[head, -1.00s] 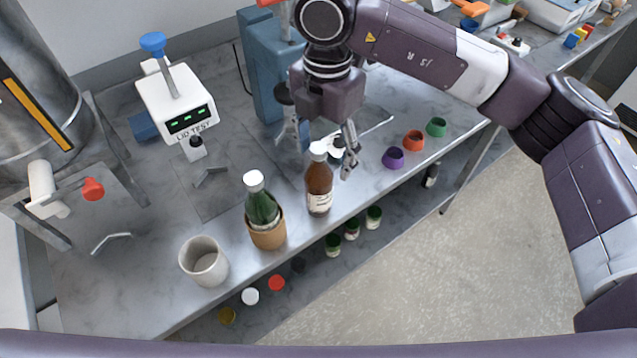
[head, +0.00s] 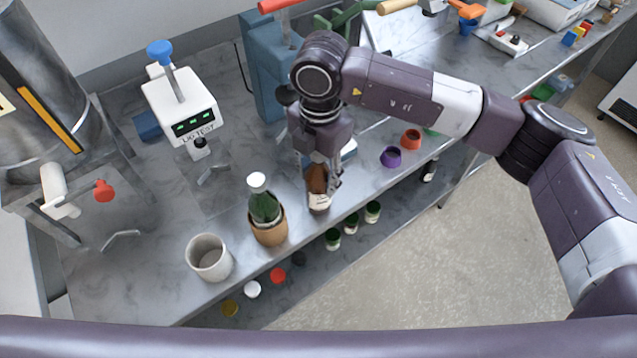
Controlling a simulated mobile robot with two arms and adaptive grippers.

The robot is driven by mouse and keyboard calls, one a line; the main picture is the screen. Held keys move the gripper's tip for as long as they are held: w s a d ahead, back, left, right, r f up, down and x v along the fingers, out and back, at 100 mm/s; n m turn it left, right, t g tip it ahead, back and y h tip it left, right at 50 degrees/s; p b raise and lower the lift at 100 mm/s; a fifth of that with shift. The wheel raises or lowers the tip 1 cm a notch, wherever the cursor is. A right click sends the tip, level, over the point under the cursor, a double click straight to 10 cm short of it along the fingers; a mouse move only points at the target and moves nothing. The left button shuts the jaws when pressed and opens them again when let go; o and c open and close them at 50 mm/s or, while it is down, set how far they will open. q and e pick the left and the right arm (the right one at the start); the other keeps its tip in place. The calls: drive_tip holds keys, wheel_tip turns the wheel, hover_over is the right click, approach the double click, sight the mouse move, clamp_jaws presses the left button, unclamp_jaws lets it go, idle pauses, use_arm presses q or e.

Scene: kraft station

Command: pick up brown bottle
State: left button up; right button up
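The brown bottle (head: 318,186) stands upright near the front edge of the grey bench, with a pale label low on its side. My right gripper (head: 321,188) has come down over it from above, one finger on each side. The gripper hides the bottle's neck and white cap. The fingers are close to the glass, but I cannot tell whether they press on it. My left gripper is not in view.
Left of the bottle, a green bottle (head: 263,206) stands in a cork-coloured holder (head: 269,232). A grey cup (head: 208,258) is further left. Purple (head: 391,157) and orange (head: 411,139) rings lie to the right. A white lid tester (head: 180,105) and a blue press stand behind.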

clamp_jaws()
drive_tip(key=shift+r, duration=0.1)
drive_tip(key=shift+w+r, duration=0.1)
